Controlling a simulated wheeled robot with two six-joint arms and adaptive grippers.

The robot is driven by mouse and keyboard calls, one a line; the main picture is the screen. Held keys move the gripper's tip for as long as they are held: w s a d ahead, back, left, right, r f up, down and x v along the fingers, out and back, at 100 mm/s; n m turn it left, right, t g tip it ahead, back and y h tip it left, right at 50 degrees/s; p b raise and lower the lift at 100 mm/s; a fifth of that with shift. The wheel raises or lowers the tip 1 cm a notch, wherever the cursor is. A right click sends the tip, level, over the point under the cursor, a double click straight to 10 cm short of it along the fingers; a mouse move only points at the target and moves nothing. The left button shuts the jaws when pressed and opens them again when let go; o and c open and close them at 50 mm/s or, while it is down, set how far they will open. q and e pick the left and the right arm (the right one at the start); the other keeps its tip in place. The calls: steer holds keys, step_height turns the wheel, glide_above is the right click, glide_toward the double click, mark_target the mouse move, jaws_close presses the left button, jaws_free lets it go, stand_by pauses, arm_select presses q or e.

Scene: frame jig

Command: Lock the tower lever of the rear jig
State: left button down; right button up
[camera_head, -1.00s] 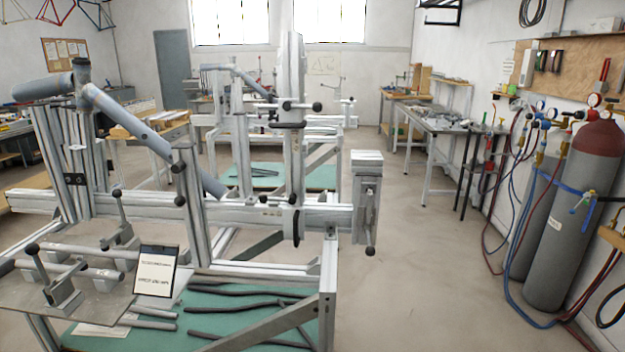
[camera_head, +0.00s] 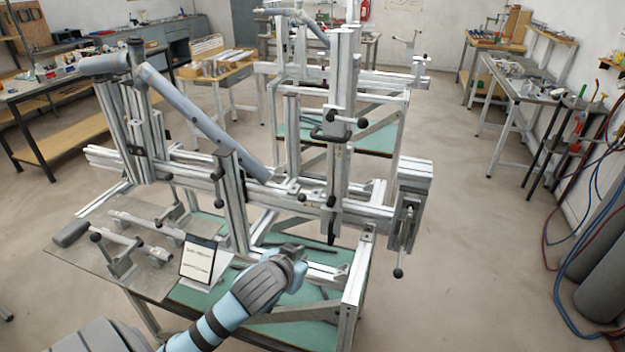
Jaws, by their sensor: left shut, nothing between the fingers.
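Two frame jigs of aluminium profile stand one behind the other. The near jig (camera_head: 240,210) holds a grey tube frame (camera_head: 200,125). Its upright tower (camera_head: 341,160) carries a lever (camera_head: 347,118) with dark knobs near mid-height, and more dark knobs lower down. The rear jig (camera_head: 380,75) stands behind and is partly hidden by the near tower; I cannot make out its tower lever clearly. My left gripper (camera_head: 293,252) is shut and empty, in front of the near jig's beam and below its tower, apparently clear of both levers. My right gripper is out of view.
A plate with clamps (camera_head: 110,245) and a small sign (camera_head: 197,262) sit at the near jig's left front. Green shelves hold dark tubes below. Workbenches line the left and right; gas cylinders (camera_head: 605,250) stand at the right. Floor right of the jigs is clear.

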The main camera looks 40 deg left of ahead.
arm_select(q)
steer(key=w+a+r+n+t+y, duration=0.1)
steer(key=w+a+r+t, duration=0.15)
steer(key=r, duration=0.45)
steer(key=w+a+r+n+t+y, duration=0.1)
steer(key=w+r, duration=0.2)
steer(key=r, duration=0.4)
steer(key=w+a+f+b, duration=0.1)
steer(key=w+a+f, duration=0.2)
steer(key=w+f, duration=0.4)
steer(key=shift+w+a+f, duration=0.15)
steer(key=shift+w, duration=0.45)
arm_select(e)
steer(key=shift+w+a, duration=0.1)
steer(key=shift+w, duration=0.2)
arm_select(q)
steer(key=shift+h, duration=0.3)
